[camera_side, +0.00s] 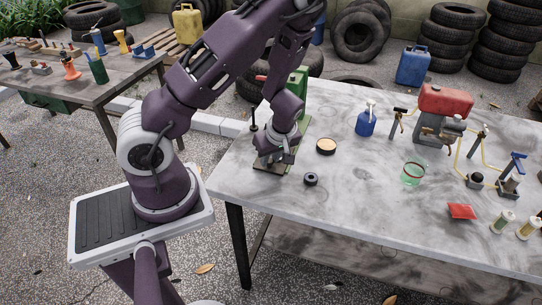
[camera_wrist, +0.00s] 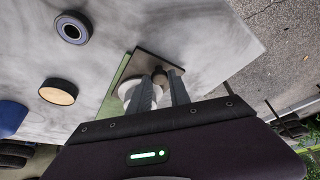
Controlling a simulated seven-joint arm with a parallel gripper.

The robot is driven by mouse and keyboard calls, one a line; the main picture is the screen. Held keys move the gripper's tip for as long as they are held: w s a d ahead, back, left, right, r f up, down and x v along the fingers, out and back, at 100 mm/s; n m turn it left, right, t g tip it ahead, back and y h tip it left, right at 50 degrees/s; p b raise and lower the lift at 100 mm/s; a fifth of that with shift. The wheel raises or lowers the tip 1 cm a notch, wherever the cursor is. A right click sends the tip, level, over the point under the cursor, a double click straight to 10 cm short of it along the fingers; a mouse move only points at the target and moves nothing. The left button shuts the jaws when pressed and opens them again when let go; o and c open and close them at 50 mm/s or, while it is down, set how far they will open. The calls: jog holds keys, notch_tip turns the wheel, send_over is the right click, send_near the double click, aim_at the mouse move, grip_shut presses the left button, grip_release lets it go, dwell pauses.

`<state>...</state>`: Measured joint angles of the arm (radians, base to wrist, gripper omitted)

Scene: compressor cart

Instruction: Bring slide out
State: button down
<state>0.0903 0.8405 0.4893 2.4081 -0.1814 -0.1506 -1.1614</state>
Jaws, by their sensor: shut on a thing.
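My gripper (camera_side: 270,157) is low over the left end of the grey table, at a small fixture with a brown base plate (camera_side: 268,169). In the wrist view, the fingers (camera_wrist: 164,84) are closed around a small dark knob-like piece (camera_wrist: 160,76) above this plate (camera_wrist: 147,62). A white round part (camera_wrist: 127,89) sits beside the left finger. The fingers and wrist hide much of the fixture, and I cannot tell which part is the slide.
A black ring (camera_side: 311,179) and a round tan-topped tin (camera_side: 326,146) lie near the fixture. A blue bottle (camera_side: 366,120), green glass cup (camera_side: 413,173), red compressor (camera_side: 444,105) and red square (camera_side: 462,211) are farther right. The table's front middle is clear.

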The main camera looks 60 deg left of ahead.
jog(key=shift+s+d+f, duration=0.1)
jog(key=shift+s+d, duration=0.1)
jog(key=shift+d, duration=0.05)
jog(key=c, duration=1.4)
grip_release()
jog(key=shift+o, duration=0.8)
jog(key=s+d+r+m+t+h, duration=0.1)
jog(key=d+r+m+t+h, duration=0.2)
jog(key=d+r, duration=0.6)
jog(key=s+d+r+m+h, duration=0.15)
jog(key=d+r+m, duration=0.4)
jog(key=r, duration=0.65)
jog(key=s+d+r+m+t, duration=0.2)
jog(key=s+r+m, duration=0.6)
jog(key=s+m, duration=0.1)
jog(key=shift+s+d+r+t, duration=0.25)
jog(key=shift+s+r+t, duration=0.1)
jog(key=shift+s, duration=0.45)
